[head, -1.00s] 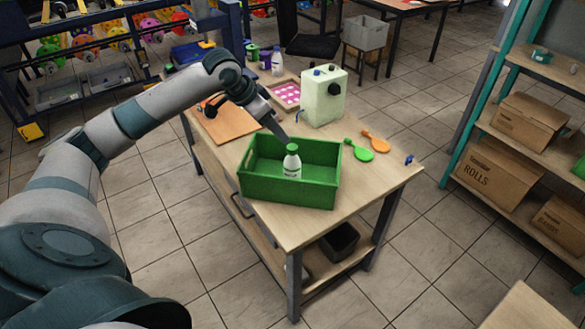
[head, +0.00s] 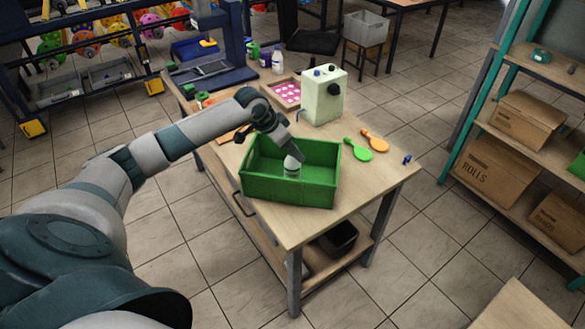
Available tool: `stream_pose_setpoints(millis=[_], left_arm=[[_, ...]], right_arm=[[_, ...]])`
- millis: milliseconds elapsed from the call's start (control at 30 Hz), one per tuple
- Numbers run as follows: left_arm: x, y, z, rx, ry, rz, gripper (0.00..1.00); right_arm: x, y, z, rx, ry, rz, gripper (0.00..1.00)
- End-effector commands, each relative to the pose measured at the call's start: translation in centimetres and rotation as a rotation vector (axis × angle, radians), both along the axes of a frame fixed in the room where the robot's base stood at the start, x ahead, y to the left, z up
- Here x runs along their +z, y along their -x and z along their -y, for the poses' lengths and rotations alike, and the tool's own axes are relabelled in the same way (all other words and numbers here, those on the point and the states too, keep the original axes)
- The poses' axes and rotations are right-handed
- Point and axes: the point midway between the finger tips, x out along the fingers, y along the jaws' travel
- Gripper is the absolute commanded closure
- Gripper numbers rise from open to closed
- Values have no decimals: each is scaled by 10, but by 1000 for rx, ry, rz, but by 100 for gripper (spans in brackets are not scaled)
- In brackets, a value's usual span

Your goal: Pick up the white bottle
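A white bottle (head: 291,168) stands upright inside the green crate (head: 290,193) on the wooden table. Its green cap is hidden behind my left gripper (head: 294,154). My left gripper points down into the crate at the top of the bottle. Its fingers are too small and dark to tell whether they are open or shut, or whether they touch the bottle. My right gripper is not in view. Another white bottle (head: 278,62) stands at the back of the table.
A pale green machine (head: 323,95) stands behind the crate. A pink-dotted tray (head: 284,93) is beside it.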

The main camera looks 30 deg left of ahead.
Motion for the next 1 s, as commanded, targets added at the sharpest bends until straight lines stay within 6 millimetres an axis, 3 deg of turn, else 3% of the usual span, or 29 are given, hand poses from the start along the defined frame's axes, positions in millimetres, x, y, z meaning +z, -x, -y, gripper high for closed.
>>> stream_pose_setpoints(millis=[267,700,1000], left_arm=[[-4,-4,1,1,3,-1,52],[-40,-27,3,1,0,0,52],[-44,-28,3,0,0,1,52]], right_arm=[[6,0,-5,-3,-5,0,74],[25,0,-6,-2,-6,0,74],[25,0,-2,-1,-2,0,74]])
